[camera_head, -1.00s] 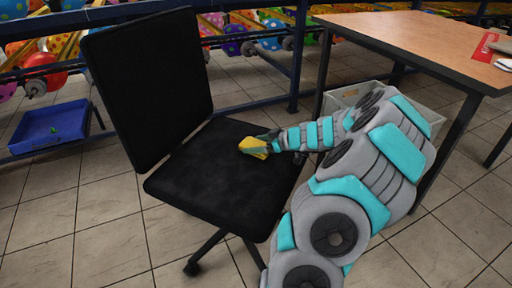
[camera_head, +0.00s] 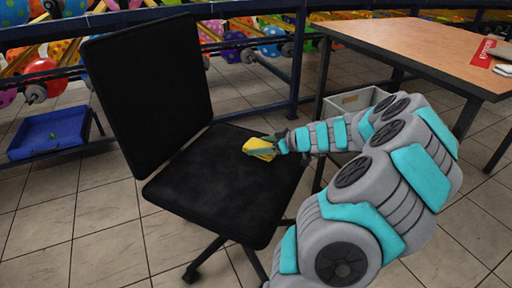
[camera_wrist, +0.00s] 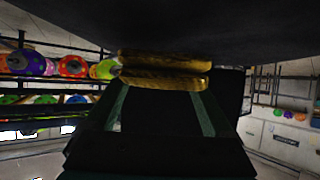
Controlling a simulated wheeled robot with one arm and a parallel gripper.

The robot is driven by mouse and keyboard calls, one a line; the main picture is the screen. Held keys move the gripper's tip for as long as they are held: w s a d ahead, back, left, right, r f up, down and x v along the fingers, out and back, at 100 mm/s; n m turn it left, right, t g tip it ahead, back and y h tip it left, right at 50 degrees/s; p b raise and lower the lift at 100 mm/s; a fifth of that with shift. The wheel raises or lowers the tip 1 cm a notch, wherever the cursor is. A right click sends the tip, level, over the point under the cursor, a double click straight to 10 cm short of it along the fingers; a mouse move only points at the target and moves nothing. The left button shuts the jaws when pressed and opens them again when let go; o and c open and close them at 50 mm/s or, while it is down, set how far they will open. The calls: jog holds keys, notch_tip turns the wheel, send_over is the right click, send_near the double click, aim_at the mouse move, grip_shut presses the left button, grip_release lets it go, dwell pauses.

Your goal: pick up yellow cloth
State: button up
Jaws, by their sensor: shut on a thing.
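The yellow cloth (camera_head: 258,149) is at my gripper's tip, over the right part of the black chair's seat (camera_head: 205,185). My gripper (camera_head: 277,146) is shut on the cloth. In the wrist view the folded cloth (camera_wrist: 163,70) lies across the fingertips, close to a dark surface that fills the top of the picture. I cannot tell whether the cloth still touches the seat. The fingers (camera_wrist: 160,105) show as two dark green edges below the cloth.
A wooden-topped table (camera_head: 425,45) stands at the right, with a red item (camera_head: 488,52) on it. A grey crate (camera_head: 352,103) is below the table.

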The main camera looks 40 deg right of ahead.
jog(key=s, duration=0.4)
jog(key=s+b, duration=0.1)
jog(key=s, duration=0.3)
jog(key=s+r, duration=0.1)
jog(key=s, duration=0.4)
jog(key=shift+a+r, duration=0.1)
jog(key=shift+a, duration=0.15)
